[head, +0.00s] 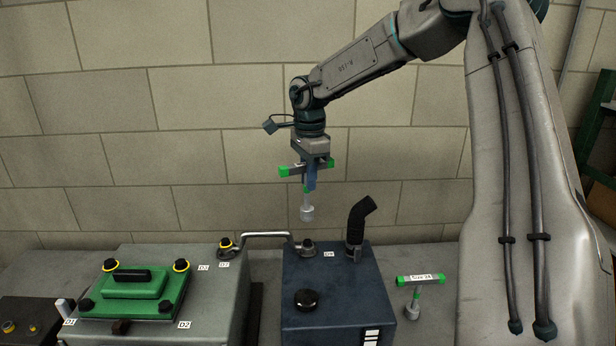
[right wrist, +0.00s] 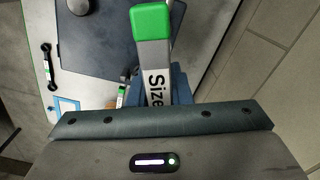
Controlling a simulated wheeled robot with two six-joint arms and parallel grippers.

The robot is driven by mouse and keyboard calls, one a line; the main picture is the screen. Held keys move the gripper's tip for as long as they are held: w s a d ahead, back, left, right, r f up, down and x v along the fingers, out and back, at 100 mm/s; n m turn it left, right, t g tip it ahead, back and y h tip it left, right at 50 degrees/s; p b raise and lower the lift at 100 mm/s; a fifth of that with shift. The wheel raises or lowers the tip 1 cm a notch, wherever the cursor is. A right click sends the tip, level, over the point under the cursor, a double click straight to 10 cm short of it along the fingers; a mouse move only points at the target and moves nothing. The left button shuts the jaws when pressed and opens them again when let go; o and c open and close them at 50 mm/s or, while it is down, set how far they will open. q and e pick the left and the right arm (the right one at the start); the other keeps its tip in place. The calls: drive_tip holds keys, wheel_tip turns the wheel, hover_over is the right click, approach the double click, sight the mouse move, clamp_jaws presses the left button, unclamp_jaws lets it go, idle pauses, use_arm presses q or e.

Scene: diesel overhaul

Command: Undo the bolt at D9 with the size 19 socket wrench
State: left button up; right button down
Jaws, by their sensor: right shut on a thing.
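My right gripper (head: 311,178) is shut on a T-handled socket wrench (head: 307,211) with green handle ends. The wrench hangs upright, its grey socket pointing down. In the right wrist view its handle (right wrist: 153,60) reads "Size"; the number is hidden. The bolt at D9 (head: 307,246) sits on top of the dark blue block, at the right end of a metal pipe, beside a label (head: 328,254) that seems to read D9. The socket is above this bolt and apart from it. My left gripper is not in view.
A second T-handled wrench (head: 413,301), labelled Size 24, stands right of the blue block (head: 330,330). A black bent hose (head: 359,222) rises close to the bolt. A grey block (head: 225,300) with a green cover (head: 130,290) and several bolts stands left. The pipe (head: 268,235) bridges both blocks.

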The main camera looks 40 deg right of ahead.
sight(308, 209)
drive_tip(key=m, duration=0.2)
drive_tip(key=shift+s+f+m, duration=0.1)
drive_tip(key=shift+s+m, duration=0.1)
drive_tip(key=shift+m, duration=0.1)
drive_tip(key=m, duration=0.2)
drive_tip(key=shift+a+f+m, duration=0.1)
drive_tip(key=shift+f+m, duration=0.1)
drive_tip(key=shift+m, duration=0.1)
drive_tip(key=m, duration=0.5)
drive_tip(key=shift+f, duration=0.3)
drive_tip(key=m+b, duration=0.2)
drive_tip(key=b, duration=0.1)
drive_tip(key=f+m+b, duration=0.1)
drive_tip(key=m+b, duration=0.1)
drive_tip(key=m, duration=0.1)
drive_tip(key=f+m+b, duration=0.1)
drive_tip(key=m+b, duration=0.2)
drive_tip(key=shift+a+b, duration=0.2)
drive_tip(key=shift+b, duration=0.1)
drive_tip(key=shift+r+m, duration=0.2)
drive_tip(key=shift+m, duration=0.6)
drive_tip(key=shift+r+m+p, duration=0.15)
drive_tip(key=shift+m+p, duration=0.15)
drive_tip(key=shift+m, duration=0.9)
wheel_tip(308, 209, down, 4)
drive_tip(key=b, duration=0.3)
drive_tip(key=shift+w+r, duration=0.1)
drive_tip(key=shift+r, duration=0.1)
